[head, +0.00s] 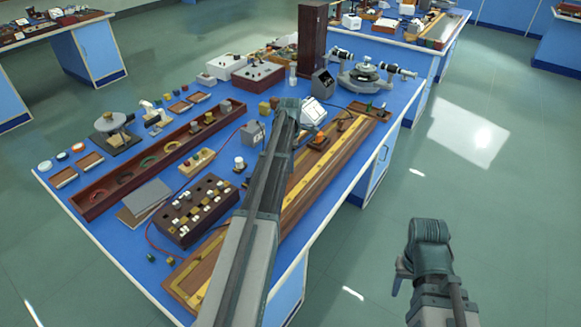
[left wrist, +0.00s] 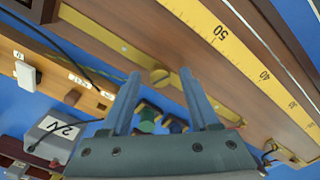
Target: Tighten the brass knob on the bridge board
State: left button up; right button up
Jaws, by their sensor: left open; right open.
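The bridge board (head: 292,208) is a long brown wooden board with a yellow scale on the front right of the blue bench. The brass knob (left wrist: 160,76) is a small slotted round head on the brass strip of the board, in the left wrist view. My left gripper (left wrist: 160,73) is open, with the knob showing between its two fingertips. Whether the fingers touch the knob cannot be told. In the head view my left arm hides the knob and that part of the board. My right gripper (head: 401,277) is open and empty over the floor, right of the bench.
A box with a "2V" label (left wrist: 52,137) and a wooden strip with a white switch (left wrist: 27,75) lie near the left gripper. A dark plug box (head: 190,212) stands left of my arm. A spectrometer (head: 366,76) stands at the back. The floor at right is clear.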

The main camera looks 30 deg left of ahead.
pick_arm(q)
jog(key=shift+c, duration=0.2)
grip_shut()
dwell(0.4)
